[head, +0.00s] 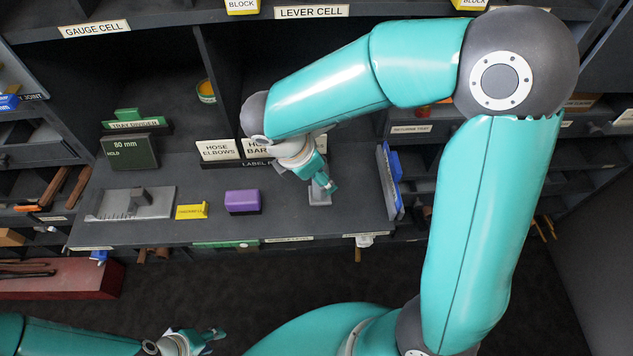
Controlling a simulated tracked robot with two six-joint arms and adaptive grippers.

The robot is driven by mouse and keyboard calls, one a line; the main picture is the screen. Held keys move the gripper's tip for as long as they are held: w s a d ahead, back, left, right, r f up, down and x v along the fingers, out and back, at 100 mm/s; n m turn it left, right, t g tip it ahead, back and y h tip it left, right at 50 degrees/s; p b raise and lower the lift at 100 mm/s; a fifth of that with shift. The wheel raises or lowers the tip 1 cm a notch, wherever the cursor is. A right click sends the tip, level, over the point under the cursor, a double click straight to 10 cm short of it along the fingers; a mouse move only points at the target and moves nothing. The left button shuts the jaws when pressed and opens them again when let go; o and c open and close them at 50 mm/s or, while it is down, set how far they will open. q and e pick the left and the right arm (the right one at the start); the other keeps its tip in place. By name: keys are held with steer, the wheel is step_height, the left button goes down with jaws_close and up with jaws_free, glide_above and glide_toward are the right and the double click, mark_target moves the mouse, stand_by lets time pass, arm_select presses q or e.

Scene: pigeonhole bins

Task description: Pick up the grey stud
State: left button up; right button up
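A small grey block-like piece that looks like the grey stud (319,195) stands on the dark grey shelf top, right of the purple block. My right gripper (327,184) reaches down from the upper right, its fingers right at the top of this piece and partly covering it. I cannot tell whether the fingers touch it or how far apart they are. My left gripper (216,338) is low in the view, in front of the bins and away from the shelf. Its fingers look apart, with nothing between them.
A purple block (242,201), a yellow label block (192,211) and a grey plate with a gauge (130,204) stand left of the stud. A blue-edged upright panel (390,180) stands close on its right. Label cards (219,150) stand behind.

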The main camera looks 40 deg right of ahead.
jaws_close()
steer(key=shift+r, duration=0.1)
